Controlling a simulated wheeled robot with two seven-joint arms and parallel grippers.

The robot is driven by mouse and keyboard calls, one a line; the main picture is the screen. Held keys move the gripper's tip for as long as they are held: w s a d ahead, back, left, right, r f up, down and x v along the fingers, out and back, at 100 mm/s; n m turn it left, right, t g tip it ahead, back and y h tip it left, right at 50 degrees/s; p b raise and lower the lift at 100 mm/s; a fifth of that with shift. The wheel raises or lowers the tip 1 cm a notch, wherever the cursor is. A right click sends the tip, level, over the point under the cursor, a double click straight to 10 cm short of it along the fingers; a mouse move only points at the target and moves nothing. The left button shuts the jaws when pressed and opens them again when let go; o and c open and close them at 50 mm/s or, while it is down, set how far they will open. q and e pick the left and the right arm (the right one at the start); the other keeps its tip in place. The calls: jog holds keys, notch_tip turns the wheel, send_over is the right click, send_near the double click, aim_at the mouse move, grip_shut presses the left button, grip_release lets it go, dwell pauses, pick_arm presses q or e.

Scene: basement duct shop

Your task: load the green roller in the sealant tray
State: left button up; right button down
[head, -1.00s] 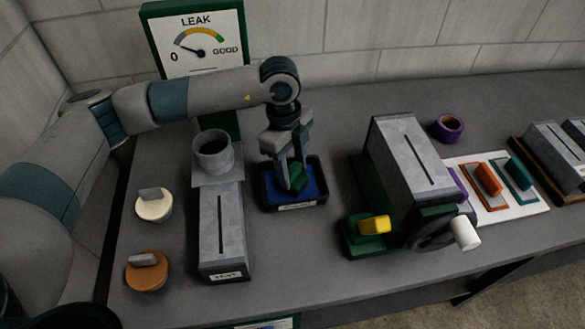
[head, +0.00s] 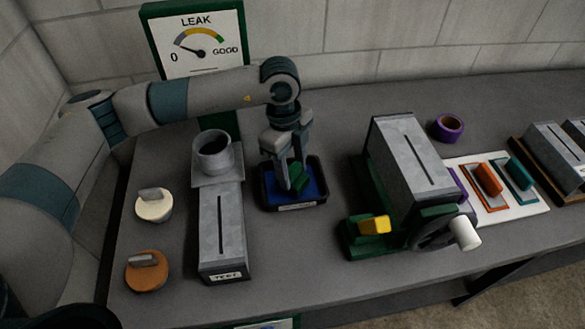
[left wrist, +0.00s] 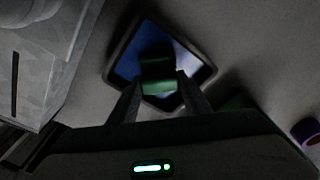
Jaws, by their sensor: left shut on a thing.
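My left gripper (head: 291,186) points down over the sealant tray (head: 310,203) and is shut on the green roller (head: 300,178). The tray is a small dark-rimmed box with a blue inside. The roller is over or in the blue; I cannot tell whether it touches it. In the left wrist view the green roller (left wrist: 158,78) sits between the finger ends, with the tray (left wrist: 117,55) behind it. Part of the roller is hidden by the fingers. My right gripper is not in view.
A grey TEST duct (head: 222,235) with a round collar stands left of the tray. A cream knobbed cap (head: 152,209) and an orange one (head: 145,277) lie further left. A slotted duct with a hand crank (head: 410,160) stands right. A LEAK gauge (head: 195,45) stands behind.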

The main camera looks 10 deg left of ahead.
aim_at(294, 170)
pick_arm(q)
jog(key=shift+s, duration=0.1)
jog(key=shift+r+p, duration=1.15)
jog(key=shift+r, duration=1.05)
jog(key=shift+r+p, duration=0.55)
jog(key=shift+r, duration=0.7)
jog(key=shift+f, duration=0.1)
